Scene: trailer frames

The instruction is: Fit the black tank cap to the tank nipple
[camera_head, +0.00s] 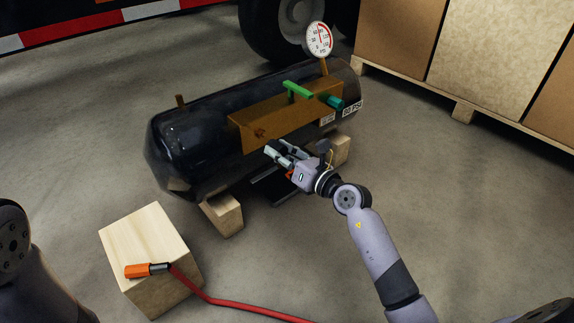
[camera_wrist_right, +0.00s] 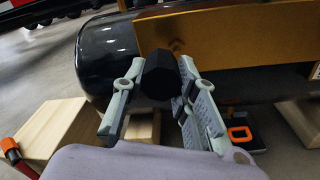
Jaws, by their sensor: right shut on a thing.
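The black tank (camera_head: 190,130) lies on wooden blocks, with a brown bracket plate (camera_head: 285,118) along its near side. A small brownish fitting (camera_head: 260,133) shows on the plate's left part; I cannot tell for sure that it is the nipple. My right gripper (camera_head: 279,153) is in front of the plate, just below and right of that fitting. In the right wrist view it is shut on the black cap (camera_wrist_right: 160,76), a faceted dark piece between the fingers. The cap hides part of the plate behind it. My left gripper is out of view.
A green-handled valve (camera_head: 298,90), a teal fitting (camera_head: 336,103) and a gauge (camera_head: 319,40) are on the tank's right half. A wooden block (camera_head: 150,245) at front left bears an orange connector (camera_head: 138,271) with a red hose (camera_head: 240,305). Crates (camera_head: 490,50) stand at back right.

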